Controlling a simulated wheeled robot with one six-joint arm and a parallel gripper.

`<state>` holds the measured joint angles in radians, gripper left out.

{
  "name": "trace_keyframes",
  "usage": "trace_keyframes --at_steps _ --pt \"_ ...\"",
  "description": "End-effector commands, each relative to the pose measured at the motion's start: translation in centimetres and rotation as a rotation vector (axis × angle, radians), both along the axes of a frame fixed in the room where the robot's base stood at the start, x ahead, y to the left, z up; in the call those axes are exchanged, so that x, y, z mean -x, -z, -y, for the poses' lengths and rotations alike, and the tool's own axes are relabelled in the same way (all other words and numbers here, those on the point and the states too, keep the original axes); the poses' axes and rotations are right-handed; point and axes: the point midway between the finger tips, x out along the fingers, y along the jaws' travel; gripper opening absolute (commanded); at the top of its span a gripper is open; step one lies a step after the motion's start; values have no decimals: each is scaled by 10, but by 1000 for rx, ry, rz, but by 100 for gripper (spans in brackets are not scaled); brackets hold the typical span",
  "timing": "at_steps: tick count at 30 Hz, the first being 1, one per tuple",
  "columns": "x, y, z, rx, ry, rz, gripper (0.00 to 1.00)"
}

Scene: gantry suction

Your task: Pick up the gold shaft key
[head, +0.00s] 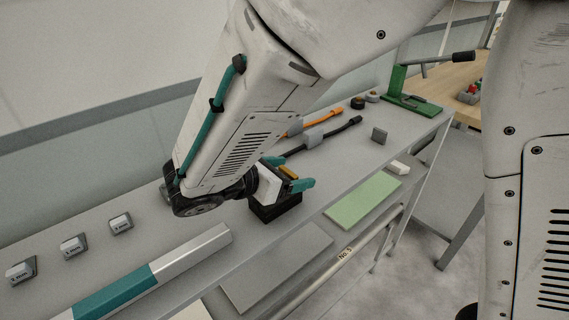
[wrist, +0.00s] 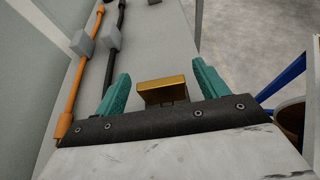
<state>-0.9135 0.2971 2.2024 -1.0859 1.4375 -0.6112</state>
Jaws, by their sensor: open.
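My gripper (wrist: 160,88) has teal fingers, spread apart, one on each side of the key with a gap on both sides.
An orange-handled tool (head: 313,123) and a black one (head: 325,136) lie behind, in grey holders. A green press (head: 413,100) stands at the far end. A green mat (head: 362,201) and a teal-and-silver bar (head: 150,272) lie toward the front. Labelled blocks (head: 72,245) sit at left.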

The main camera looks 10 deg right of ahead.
Motion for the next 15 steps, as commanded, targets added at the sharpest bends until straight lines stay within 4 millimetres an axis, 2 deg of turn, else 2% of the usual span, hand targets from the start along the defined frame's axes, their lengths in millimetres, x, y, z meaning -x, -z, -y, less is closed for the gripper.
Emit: trace_keyframes --at_steps 3,4,9,15 --pt "0 0 -1 0 -1 0 73" --pt "0 0 -1 0 -1 0 67" --pt "0 0 -1 0 -1 0 20" --pt "1 0 -1 0 -1 0 20"
